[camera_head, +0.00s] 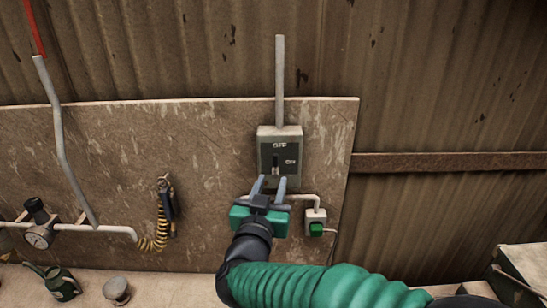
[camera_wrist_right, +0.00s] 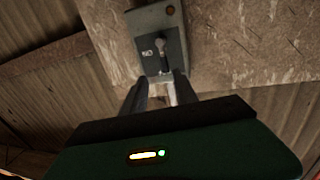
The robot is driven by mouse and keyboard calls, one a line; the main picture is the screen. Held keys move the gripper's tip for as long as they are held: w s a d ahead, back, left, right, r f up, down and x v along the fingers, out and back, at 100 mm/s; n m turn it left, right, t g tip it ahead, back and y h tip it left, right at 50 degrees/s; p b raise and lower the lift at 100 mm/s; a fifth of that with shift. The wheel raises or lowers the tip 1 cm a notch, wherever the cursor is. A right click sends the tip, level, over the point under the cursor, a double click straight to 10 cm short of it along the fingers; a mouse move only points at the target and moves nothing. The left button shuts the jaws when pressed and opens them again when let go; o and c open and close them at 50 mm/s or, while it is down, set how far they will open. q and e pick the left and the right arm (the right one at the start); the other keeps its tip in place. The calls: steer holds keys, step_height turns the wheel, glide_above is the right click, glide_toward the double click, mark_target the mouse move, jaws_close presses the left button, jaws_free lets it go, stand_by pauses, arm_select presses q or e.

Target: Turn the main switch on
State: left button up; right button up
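The main switch is a grey box (camera_head: 279,140) on the wall board, with a dark face plate and a small lever (camera_head: 276,161). In the right wrist view the box (camera_wrist_right: 173,22) and its lever (camera_wrist_right: 163,56) show ahead of the fingers. My right gripper (camera_head: 269,181) is open, with its two fingers apart just below the lever. In the wrist view the fingers (camera_wrist_right: 160,88) point toward the box with a gap between them. I see no contact with the lever. My left gripper is not in view.
A small box with a green button (camera_head: 316,229) sits right of my right gripper. A coiled yellow-black hose (camera_head: 161,224) hangs to the left. A gauge (camera_head: 40,236) and pipes are at far left. A bench (camera_head: 160,287) runs below the board (camera_head: 225,130).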

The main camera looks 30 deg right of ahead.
mark_target(274, 162)
steer(key=p+x, duration=0.1)
steer(key=x, duration=0.1)
steer(key=w+a+p+x, duration=0.1)
steer(key=x, duration=0.5)
steer(key=shift+w+a+r+p, duration=0.1)
steer(key=shift+a+r+p, duration=0.15)
steer(key=shift+p, duration=0.15)
steer(key=shift+d+f, duration=0.2)
steer(key=shift+d, duration=0.75)
steer(key=shift+c, duration=1.3)
steer(key=shift+d, duration=0.1)
steer(key=shift+c, duration=2.4)
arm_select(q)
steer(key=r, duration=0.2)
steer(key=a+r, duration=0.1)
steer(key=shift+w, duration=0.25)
arm_select(e)
steer(key=shift+w+a, duration=0.15)
steer(key=shift+a, duration=0.2)
jaws_close()
